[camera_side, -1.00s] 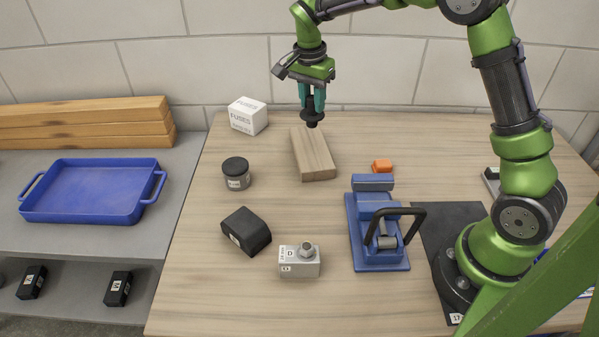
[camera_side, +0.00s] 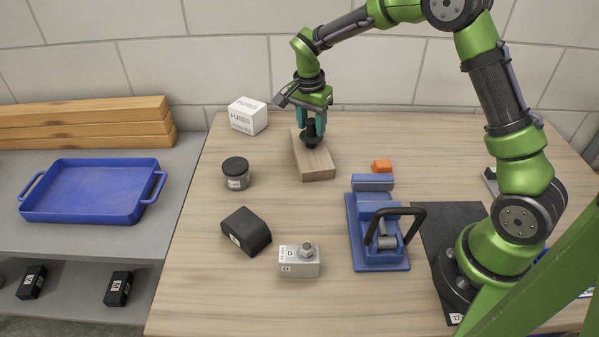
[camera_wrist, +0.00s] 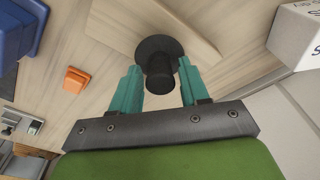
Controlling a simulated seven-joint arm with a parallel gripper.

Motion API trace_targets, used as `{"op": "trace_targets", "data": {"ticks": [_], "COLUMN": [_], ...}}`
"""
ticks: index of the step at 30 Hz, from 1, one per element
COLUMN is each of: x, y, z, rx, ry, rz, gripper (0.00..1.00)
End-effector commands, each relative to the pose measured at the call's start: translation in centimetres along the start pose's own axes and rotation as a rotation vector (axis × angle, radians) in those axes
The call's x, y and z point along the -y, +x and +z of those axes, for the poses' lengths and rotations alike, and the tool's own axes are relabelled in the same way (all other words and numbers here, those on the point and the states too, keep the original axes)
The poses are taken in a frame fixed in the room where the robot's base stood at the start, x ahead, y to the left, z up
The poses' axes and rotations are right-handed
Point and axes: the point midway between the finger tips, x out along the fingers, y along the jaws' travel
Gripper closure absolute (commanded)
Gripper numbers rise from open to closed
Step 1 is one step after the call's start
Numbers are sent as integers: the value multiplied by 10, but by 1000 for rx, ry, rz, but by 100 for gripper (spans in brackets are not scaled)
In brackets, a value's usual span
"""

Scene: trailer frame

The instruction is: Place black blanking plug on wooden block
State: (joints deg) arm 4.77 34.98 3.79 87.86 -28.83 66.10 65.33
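The black blanking plug (camera_side: 311,140), a round flange with a stem, stands upright on the wooden block (camera_side: 316,166), stem up. In the wrist view the plug (camera_wrist: 159,62) appears against the pale top of the block (camera_wrist: 205,50). My gripper (camera_side: 311,122) is just above the plug, its teal fingers on either side of the stem. In the wrist view my gripper (camera_wrist: 158,82) is open, with narrow gaps between the fingers and the stem.
A white fuses box (camera_side: 248,116) is behind left of the block, a black-lidded jar (camera_side: 236,174) to its left. An orange piece (camera_side: 382,166) and a blue clamp fixture (camera_side: 377,232) are right and in front. A black block (camera_side: 246,231) and grey metal part (camera_side: 299,261) stand nearer.

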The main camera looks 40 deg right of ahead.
Motion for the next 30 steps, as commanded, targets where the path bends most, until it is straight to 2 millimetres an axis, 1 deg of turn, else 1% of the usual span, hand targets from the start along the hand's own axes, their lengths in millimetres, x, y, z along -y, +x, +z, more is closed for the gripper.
{"op": "trace_targets", "data": {"ticks": [1, 2, 10, 14, 17, 24, 27, 30], "x": [0, 0, 0, 0, 1, 1, 0, 0], "y": [0, 0, -1, -11, -28, -81, -99, -112], "z": [0, 0, 0, 0, -1, 0, 0, -1], "rx": [0, 0, 0, -1, -1, -2, 0, -2], "ry": [0, 0, 0, 0, 0, 0, 0, -1], "rz": [0, 0, 0, -2, -5, -4, -3, -2], "gripper": [47, 44, 44, 44, 44, 44, 44, 44]}}
